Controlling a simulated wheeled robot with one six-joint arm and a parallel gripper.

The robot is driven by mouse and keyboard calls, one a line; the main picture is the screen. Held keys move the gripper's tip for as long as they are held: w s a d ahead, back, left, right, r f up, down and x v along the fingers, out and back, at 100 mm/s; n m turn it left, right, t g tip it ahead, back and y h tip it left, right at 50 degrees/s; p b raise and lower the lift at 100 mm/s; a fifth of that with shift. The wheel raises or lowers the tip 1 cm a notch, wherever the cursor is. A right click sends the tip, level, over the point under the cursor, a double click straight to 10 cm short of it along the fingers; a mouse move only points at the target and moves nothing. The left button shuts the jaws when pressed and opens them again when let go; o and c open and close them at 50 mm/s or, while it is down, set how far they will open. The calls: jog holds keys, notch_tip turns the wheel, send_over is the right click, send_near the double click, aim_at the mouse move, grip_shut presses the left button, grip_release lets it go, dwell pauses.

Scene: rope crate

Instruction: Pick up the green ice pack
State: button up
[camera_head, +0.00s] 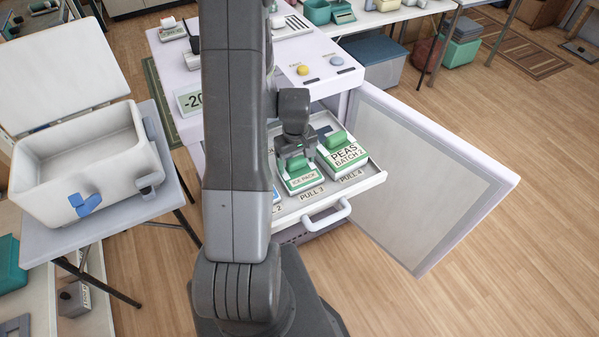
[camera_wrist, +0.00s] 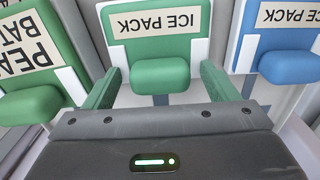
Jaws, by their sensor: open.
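The green ice pack (camera_head: 301,180) lies in the pulled-out drawer of the white freezer, above the "PULL 3" label. In the wrist view the green ice pack (camera_wrist: 158,32) shows its "ICE PACK" label and a raised green grip block (camera_wrist: 160,75). My gripper (camera_head: 297,158) is over this pack, pointing down. In the wrist view the open fingers of my gripper (camera_wrist: 160,88) stand on either side of the grip block, with gaps between. My arm hides part of the drawer in the head view.
A green peas pack (camera_head: 348,155) lies right of the ice pack. A blue ice pack (camera_wrist: 285,40) shows on its other side. The drawer (camera_head: 366,181) has a front handle, and the freezer door (camera_head: 425,170) stands open at right. An open white cooler (camera_head: 50,200) stands left.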

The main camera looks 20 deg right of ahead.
jog(key=c, duration=1.3)
jog(key=shift+o, duration=0.2)
jog(key=shift+r, duration=0.1)
notch_tip(320, 180, up, 10)
jog(key=shift+f+b, duration=0.1)
jog(key=shift+b, duration=0.45)
